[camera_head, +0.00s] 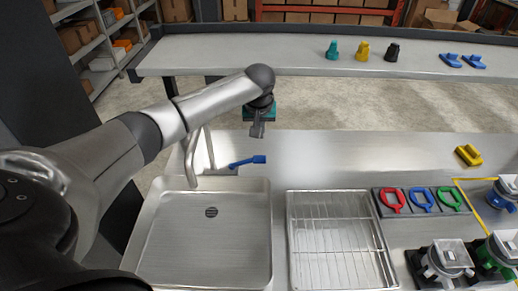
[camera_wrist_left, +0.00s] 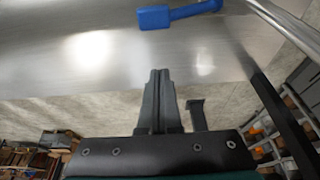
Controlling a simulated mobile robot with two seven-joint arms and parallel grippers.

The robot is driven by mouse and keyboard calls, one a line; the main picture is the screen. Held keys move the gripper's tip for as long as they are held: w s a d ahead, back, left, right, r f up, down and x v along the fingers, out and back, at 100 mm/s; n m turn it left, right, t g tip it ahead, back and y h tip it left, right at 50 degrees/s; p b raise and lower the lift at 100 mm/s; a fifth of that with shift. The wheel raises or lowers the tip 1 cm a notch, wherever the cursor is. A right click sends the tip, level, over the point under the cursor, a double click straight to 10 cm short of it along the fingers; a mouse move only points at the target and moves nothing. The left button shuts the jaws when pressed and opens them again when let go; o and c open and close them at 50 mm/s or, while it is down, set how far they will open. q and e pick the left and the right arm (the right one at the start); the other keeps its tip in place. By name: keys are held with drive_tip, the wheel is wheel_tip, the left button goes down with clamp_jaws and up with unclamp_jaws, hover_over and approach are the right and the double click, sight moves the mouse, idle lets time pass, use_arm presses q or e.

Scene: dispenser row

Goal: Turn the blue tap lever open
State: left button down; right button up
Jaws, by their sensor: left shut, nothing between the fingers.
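The blue tap lever (camera_head: 248,161) sticks out to the right from the base of the metal tap (camera_head: 194,160) behind the sink. In the left wrist view the blue lever (camera_wrist_left: 180,14) lies at the top edge, beyond the fingertips. My left gripper (camera_head: 257,134) is above and behind the lever, apart from it. In the left wrist view the left gripper's fingers (camera_wrist_left: 158,74) are together with nothing between them. My right gripper is not in view.
A sink (camera_head: 240,235) lies in front of the tap, with a wire drying rack (camera_head: 340,240) to its right. Colored handles (camera_head: 422,200) and several dispensers (camera_head: 445,262) stand further right. A back table (camera_head: 290,55) holds small colored items.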

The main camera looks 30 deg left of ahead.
sight(247, 163)
use_arm(q)
drive_tip(key=shift+s+d+f+p, duration=0.2)
drive_tip(key=shift+s+f, duration=0.15)
drive_tip(key=shift+f, duration=0.3)
drive_tip(key=shift+s+d+f+p, duration=0.25)
drive_tip(key=shift+s+f, duration=0.15)
drive_tip(key=shift+f, duration=0.25)
drive_tip(key=shift+s+d+f+p, duration=0.2)
drive_tip(key=shift+s+f, duration=0.15)
drive_tip(key=shift+f, duration=0.3)
